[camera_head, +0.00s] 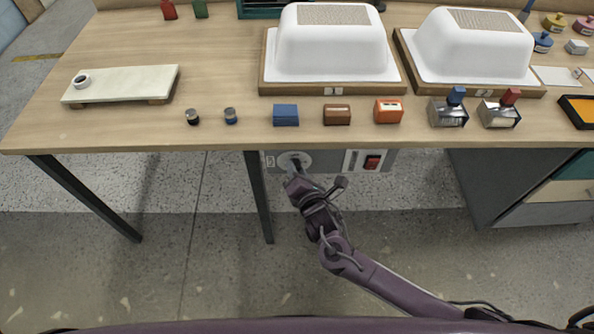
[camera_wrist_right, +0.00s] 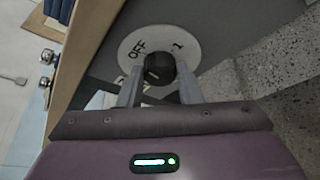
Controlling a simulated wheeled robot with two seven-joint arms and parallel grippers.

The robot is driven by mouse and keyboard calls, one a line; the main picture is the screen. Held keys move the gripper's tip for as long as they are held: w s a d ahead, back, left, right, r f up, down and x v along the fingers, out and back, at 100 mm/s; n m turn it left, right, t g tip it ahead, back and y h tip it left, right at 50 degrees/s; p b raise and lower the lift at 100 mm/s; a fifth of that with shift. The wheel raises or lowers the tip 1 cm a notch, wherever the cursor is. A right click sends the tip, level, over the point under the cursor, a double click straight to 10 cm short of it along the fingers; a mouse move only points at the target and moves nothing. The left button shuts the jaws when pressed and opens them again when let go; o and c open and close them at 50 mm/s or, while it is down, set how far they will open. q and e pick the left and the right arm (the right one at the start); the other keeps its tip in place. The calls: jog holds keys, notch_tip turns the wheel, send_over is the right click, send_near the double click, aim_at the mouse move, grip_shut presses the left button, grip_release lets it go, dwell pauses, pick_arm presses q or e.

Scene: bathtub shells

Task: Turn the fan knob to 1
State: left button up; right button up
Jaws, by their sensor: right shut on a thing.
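The fan knob (camera_wrist_right: 158,70) is a small black dial on a white round plate (camera_wrist_right: 133,42) marked OFF and 1. A light pointer line shows on the knob, but I cannot tell which mark it is set to. My right gripper (camera_wrist_right: 160,82) has a finger on each side of the knob and is shut on it. In the head view the right gripper (camera_head: 296,172) is at the panel under the table's front edge, with the dial plate (camera_head: 305,158) partly hidden behind it. My left gripper is not in view.
A red rocker switch (camera_head: 372,162) sits right of the dial on the grey panel. The wooden table (camera_head: 160,135) overhangs it and carries two white tub shells (camera_head: 332,50) and several small blocks. A black table leg (camera_head: 258,195) stands just left of the gripper.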

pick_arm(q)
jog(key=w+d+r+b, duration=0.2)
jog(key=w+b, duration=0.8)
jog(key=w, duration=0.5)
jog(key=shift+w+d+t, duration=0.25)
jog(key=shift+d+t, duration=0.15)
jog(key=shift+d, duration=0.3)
pick_arm(e)
jog(key=shift+f+m+t+y, duration=0.3)
jog(key=shift+m+t, duration=0.6)
jog(key=shift+m, duration=1.65)
jog(key=shift+f+m+t+y, duration=0.25)
jog(key=shift+m+t, duration=0.65)
jog(key=shift+m, duration=1.7)
jog(key=shift+f+m+t+y, duration=0.15)
jog(key=shift+m+t+y, duration=0.55)
jog(key=shift+m, duration=1.85)
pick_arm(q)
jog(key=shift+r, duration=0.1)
pick_arm(e)
jog(key=shift+h, duration=0.25)
jog(key=o, duration=1)
